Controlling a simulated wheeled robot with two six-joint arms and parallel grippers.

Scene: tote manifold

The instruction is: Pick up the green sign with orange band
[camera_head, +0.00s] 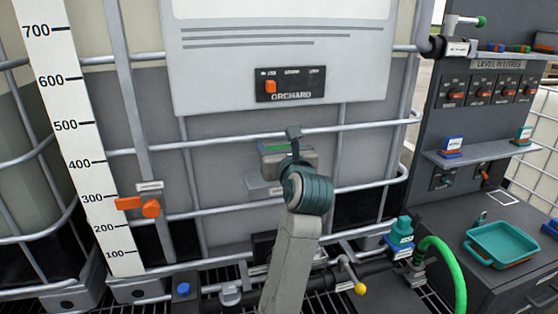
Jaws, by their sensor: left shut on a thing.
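My left gripper (293,136) is raised in front of the caged tank, at the middle of the view. It is shut on a small piece with a green top edge (273,147), which appears to be the green sign. Most of this piece is hidden behind the gripper and wrist, and I cannot make out an orange band on it. A teal-green sign with an orange lower part (524,135) stands on the side shelf at the right. My right gripper is not in view.
The tank's metal bars (350,124) cross behind my gripper. A blue-and-white sign (452,146) stands on the grey shelf (480,152). A teal tray (500,243) sits on the counter below. A green hose (452,262) and a yellow-knobbed valve (360,289) are low down.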

